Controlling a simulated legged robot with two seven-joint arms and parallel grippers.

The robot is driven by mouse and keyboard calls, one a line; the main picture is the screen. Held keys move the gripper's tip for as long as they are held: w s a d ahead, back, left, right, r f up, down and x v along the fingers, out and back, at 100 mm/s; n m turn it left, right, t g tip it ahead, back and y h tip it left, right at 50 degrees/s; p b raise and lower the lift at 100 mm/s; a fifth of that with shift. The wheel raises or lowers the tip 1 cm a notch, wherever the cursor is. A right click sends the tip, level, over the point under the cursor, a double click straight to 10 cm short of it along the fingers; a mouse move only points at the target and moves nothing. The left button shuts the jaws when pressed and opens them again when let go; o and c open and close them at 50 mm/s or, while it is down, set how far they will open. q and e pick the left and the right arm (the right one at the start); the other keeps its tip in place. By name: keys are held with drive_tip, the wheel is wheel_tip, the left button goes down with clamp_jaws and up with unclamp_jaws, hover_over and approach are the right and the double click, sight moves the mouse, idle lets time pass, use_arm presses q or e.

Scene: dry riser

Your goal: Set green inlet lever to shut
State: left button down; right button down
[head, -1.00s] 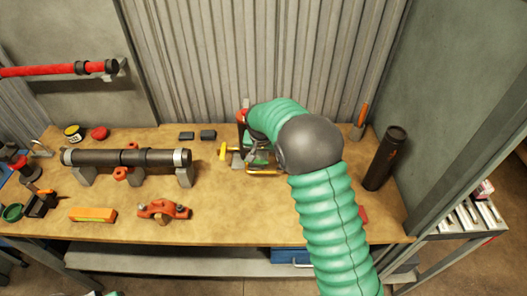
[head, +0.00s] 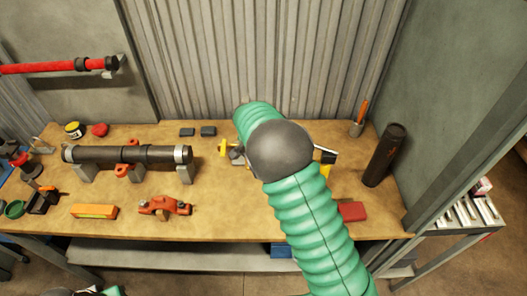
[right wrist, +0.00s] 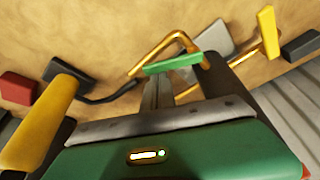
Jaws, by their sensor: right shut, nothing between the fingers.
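The green lever (right wrist: 172,64) shows in the right wrist view as a short green bar beside bent brass-coloured tubing (right wrist: 165,45). My right gripper (right wrist: 158,82) is shut and empty, its grey fingers reaching toward the lever. Its tips look close to the green bar; I cannot tell whether they touch it. In the head view my right arm hides this gripper and the green lever. A yellow handle (head: 224,148) shows left of the arm, also in the right wrist view (right wrist: 267,30).
A yellow-and-black part (right wrist: 50,110) stands close on the wrist view's left, with a red block (right wrist: 15,88) beyond. On the bench (head: 235,215) are a dark pipe on stands (head: 115,155), an orange clamp (head: 165,206) and a dark cylinder (head: 384,155). The bench's front middle is clear.

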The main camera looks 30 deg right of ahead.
drive_tip(key=shift+s+a+r+m+g+p, duration=0.1)
drive_tip(key=shift+s+a+m+g+p, duration=0.3)
drive_tip(key=shift+m, duration=0.5)
drive_tip(key=m, duration=0.1)
drive_tip(key=a+m+p, duration=0.1)
drive_tip(key=m+g+p, duration=0.1)
drive_tip(key=shift+s+a+m, duration=0.25)
drive_tip(key=shift+a+m, duration=0.15)
drive_tip(key=shift+s+a+m+g+p, duration=0.1)
drive_tip(key=shift+a+m+g+p, duration=0.3)
drive_tip(key=shift+m, duration=0.4)
drive_tip(key=m, duration=0.1)
drive_tip(key=a+m, duration=0.1)
drive_tip(key=m, duration=0.1)
drive_tip(key=shift+a+g+p, duration=0.3)
drive_tip(key=shift+g+p, duration=0.05)
drive_tip(key=shift+g, duration=0.05)
drive_tip(key=shift+a, duration=0.45)
drive_tip(key=shift+w, duration=0.2)
